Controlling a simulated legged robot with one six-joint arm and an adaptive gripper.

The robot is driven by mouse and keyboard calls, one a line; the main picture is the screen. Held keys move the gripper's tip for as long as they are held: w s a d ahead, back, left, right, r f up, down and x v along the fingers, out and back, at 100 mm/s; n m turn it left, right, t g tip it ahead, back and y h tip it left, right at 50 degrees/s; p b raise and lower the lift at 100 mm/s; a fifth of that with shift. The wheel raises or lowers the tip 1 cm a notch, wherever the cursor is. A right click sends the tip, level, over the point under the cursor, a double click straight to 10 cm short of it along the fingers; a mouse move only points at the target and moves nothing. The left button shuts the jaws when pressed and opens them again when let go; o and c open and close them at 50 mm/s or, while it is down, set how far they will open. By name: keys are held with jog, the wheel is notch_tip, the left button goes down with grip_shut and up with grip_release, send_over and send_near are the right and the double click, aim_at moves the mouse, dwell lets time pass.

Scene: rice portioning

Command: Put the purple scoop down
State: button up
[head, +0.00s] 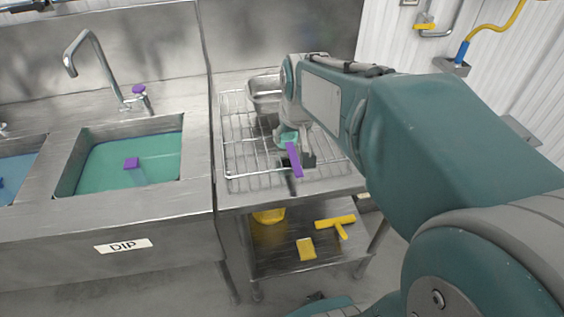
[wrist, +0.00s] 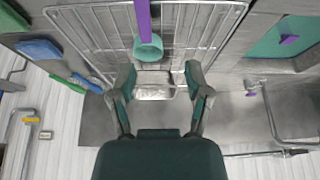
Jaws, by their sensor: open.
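The purple scoop has a long purple handle (head: 294,160) and a teal cup, and it is at the wire drying rack (head: 240,165). In the wrist view its handle (wrist: 143,18) runs up out of the frame, and its teal cup (wrist: 149,49) lies just beyond my fingertips. My gripper (wrist: 160,67) is open, with its two fingers spread apart and nothing between them. In the head view my arm and wrist partly cover the cup and the rack. I cannot tell whether the scoop rests fully on the wires.
A metal pan (head: 263,92) stands at the back of the rack. To the left is a sink of green liquid (head: 110,165) with a purple item (head: 132,163) in it, and a faucet (head: 85,60) behind. Yellow tools (head: 336,222) lie on the lower shelf.

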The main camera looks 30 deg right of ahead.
jog(key=s+a+n+t+y, duration=0.1)
jog(key=s+a+n, duration=0.1)
jog(key=s+a, duration=0.8)
jog(key=s, duration=0.3)
jog(key=shift+s+r+n, duration=0.3)
jog(key=shift+s, duration=0.1)
jog(key=shift+a, duration=0.15)
